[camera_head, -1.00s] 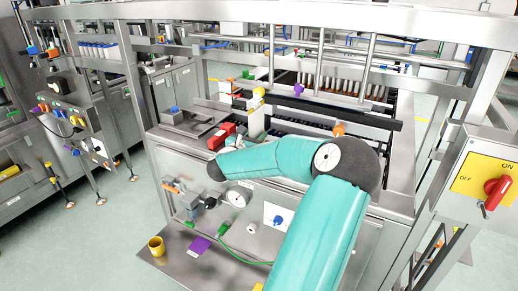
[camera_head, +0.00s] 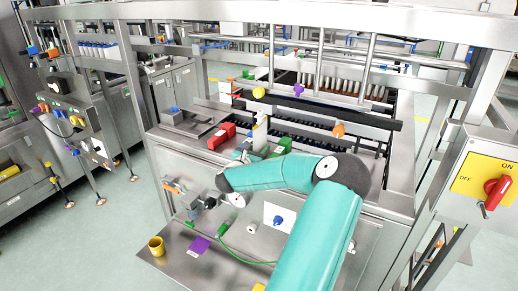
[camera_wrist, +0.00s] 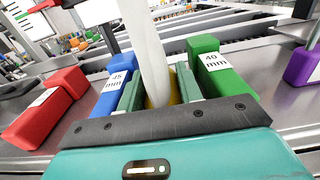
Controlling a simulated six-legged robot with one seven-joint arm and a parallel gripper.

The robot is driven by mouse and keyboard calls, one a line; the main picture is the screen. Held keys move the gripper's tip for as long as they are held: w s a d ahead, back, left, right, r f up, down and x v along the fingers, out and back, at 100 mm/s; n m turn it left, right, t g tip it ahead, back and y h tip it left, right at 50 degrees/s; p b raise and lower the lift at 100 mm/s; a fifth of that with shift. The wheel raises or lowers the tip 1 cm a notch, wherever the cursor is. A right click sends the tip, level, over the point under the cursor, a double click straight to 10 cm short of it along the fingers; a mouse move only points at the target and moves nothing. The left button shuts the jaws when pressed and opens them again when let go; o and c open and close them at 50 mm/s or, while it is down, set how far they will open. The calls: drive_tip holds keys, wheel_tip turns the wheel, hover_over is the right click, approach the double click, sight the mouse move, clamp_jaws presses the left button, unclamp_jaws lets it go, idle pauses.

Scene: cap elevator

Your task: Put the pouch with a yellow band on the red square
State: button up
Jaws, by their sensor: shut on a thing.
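A tall white pouch (camera_wrist: 150,48) stands between my gripper's two fingers in the wrist view, with yellow showing low on it. My gripper (camera_wrist: 157,84) is shut on it. In the head view the pouch (camera_head: 261,136) shows upright at the machine's front ledge, and my forearm hides most of my gripper. I cannot tell whether the pouch's bottom touches the ledge. A red block (camera_head: 221,135) lies left of the pouch and also shows in the wrist view (camera_wrist: 47,108). I cannot make out a flat red square.
A purple block (camera_wrist: 302,66) is farther right. A lower shelf holds a yellow cup (camera_head: 156,246) and a purple square (camera_head: 200,246).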

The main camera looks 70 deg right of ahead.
drive_tip(key=o, duration=1)
drive_tip(key=shift+a+r, duration=0.1)
drive_tip(key=shift+r, duration=0.1)
drive_tip(key=a, duration=0.4)
drive_tip(key=w+a, duration=0.1)
drive_tip(key=a, duration=0.2)
drive_tip(key=w+a, duration=0.1)
drive_tip(key=a, duration=0.3)
drive_tip(key=shift+a, duration=0.35)
